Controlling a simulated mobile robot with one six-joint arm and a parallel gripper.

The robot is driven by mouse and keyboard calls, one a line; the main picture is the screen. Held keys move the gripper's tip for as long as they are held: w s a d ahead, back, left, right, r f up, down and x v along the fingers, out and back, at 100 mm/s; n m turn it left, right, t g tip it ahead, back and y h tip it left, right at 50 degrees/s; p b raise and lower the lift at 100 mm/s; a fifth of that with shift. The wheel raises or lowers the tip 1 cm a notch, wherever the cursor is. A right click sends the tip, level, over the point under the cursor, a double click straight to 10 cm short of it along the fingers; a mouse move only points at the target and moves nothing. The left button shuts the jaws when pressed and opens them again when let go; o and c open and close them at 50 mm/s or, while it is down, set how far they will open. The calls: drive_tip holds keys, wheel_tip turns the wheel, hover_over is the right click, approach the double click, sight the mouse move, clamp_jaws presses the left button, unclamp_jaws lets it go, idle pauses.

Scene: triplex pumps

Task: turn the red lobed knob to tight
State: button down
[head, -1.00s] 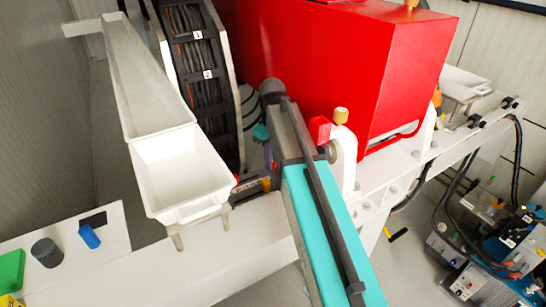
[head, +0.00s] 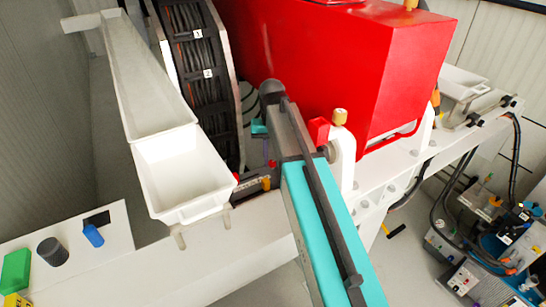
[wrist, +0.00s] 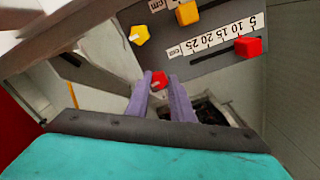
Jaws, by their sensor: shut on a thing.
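The red lobed knob (wrist: 159,79) shows in the wrist view between the tips of my gripper's purple fingers. My gripper (wrist: 160,87) is shut on it, with one finger on each side. The fingers hide part of the knob's sides, and I cannot read its turn angle. In the head view my own arm hides the knob and most of the gripper.
A yellow lobed knob (wrist: 139,35) sits up and left of the red one. A dark panel holds a yellow slider (wrist: 187,14) and a red slider (wrist: 248,46) beside a printed scale. A white tray (head: 187,215) stands left of my arm.

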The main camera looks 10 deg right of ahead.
sight(272, 161)
drive_tip(key=shift+w+r+m, duration=0.1)
drive_tip(key=shift+w+m, duration=0.05)
drive_tip(key=shift+m, duration=0.55)
drive_tip(key=c, duration=1.5)
unclamp_jaws()
drive_tip(key=shift+c, duration=0.2)
drive_tip(key=shift+r, duration=0.1)
wheel_tip(272, 161, up, 14)
drive_tip(key=p, duration=0.9)
drive_tip(key=shift+f, duration=0.25)
